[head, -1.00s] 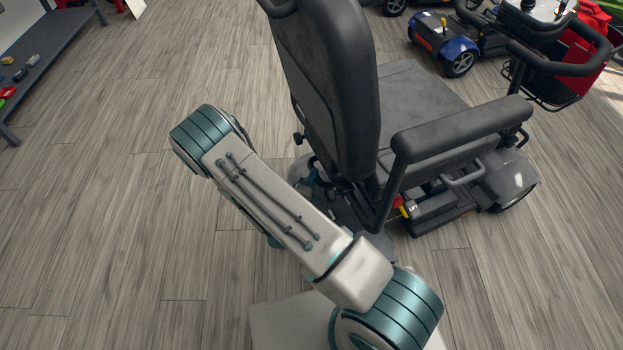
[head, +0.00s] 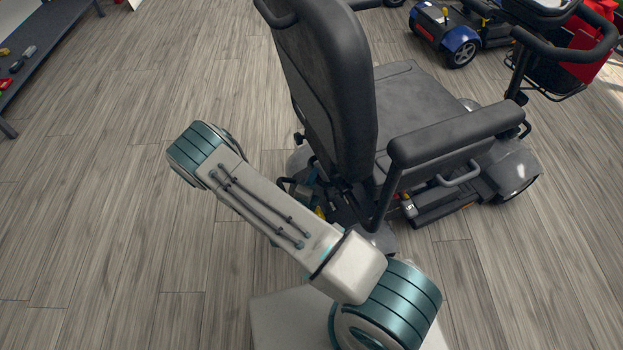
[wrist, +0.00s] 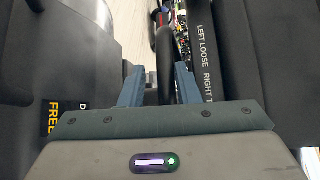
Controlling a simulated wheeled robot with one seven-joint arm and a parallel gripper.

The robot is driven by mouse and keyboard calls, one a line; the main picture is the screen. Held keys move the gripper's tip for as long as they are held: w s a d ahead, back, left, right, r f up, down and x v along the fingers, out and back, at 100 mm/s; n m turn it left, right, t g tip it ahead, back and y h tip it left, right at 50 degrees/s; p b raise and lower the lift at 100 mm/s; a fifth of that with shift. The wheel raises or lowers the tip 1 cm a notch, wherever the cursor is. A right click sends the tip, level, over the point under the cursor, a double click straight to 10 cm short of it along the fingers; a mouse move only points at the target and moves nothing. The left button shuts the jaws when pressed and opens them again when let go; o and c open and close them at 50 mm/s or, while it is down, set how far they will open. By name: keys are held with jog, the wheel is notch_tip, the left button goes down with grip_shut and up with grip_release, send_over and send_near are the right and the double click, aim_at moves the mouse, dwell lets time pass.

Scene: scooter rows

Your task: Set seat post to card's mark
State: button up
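A dark panel with white lettering "LEFT LOOSE RIGHT" (wrist: 204,62) lies at right. I see no card.
A yellow-and-black "FREE" label (wrist: 54,117) is at the wrist view's lower left, below a grey rounded housing (wrist: 75,50). A dark bench (head: 45,55) is at upper left. Open wooden floor lies left.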

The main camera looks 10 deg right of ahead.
jog(key=shift+s+a, duration=0.1)
jog(key=p+v, duration=0.2)
jog(key=v, duration=1.1)
jog(key=shift+s+p, duration=0.25)
jog(key=shift+p, duration=0.15)
jog(key=shift+a, duration=0.15)
